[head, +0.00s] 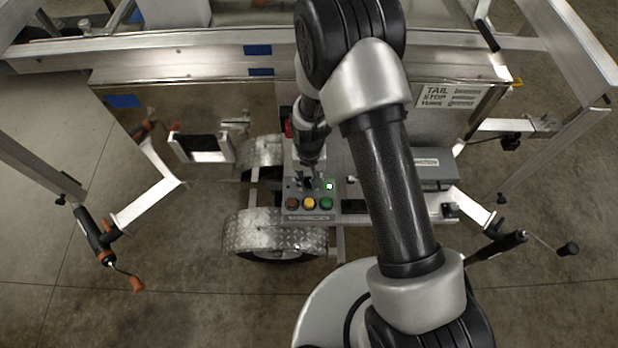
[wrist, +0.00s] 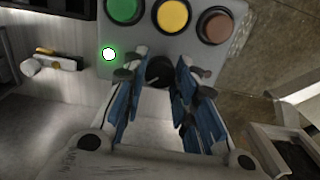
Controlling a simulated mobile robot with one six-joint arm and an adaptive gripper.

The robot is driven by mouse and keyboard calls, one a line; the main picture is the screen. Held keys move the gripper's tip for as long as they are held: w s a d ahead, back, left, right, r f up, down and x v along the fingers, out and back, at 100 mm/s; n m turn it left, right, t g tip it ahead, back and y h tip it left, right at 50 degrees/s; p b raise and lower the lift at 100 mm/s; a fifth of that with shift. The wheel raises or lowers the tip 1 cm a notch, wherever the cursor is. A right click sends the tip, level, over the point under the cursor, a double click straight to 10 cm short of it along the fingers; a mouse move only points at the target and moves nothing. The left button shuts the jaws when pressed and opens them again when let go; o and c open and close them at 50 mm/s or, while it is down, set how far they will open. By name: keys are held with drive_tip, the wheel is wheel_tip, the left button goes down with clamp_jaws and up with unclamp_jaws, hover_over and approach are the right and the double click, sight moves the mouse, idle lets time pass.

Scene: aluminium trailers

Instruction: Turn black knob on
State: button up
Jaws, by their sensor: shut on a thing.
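The black knob (wrist: 158,72) sits on a grey control box (wrist: 202,62), which also shows in the head view (head: 310,214). In the wrist view the knob lies between the blue-padded fingers of my gripper (wrist: 158,78). My gripper (head: 308,183) points down over the box in the head view and is shut on the knob. The fingers hide much of the knob in the head view, and its pointer direction is hard to tell. A green-ringed light (wrist: 109,54) glows beside the knob; it also shows in the head view (head: 329,186).
Green (wrist: 124,8), yellow (wrist: 172,16) and brown-red (wrist: 214,26) buttons stand in a row close to the fingers. A diamond-plate fender (head: 262,232) is left of the box. Trailer rails (head: 200,58) run behind. Open concrete floor lies on both sides.

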sight(309, 182)
drive_tip(key=o, duration=1.1)
drive_tip(key=shift+r, duration=0.15)
wheel_tip(309, 182, up, 12)
drive_tip(key=shift+f, duration=0.1)
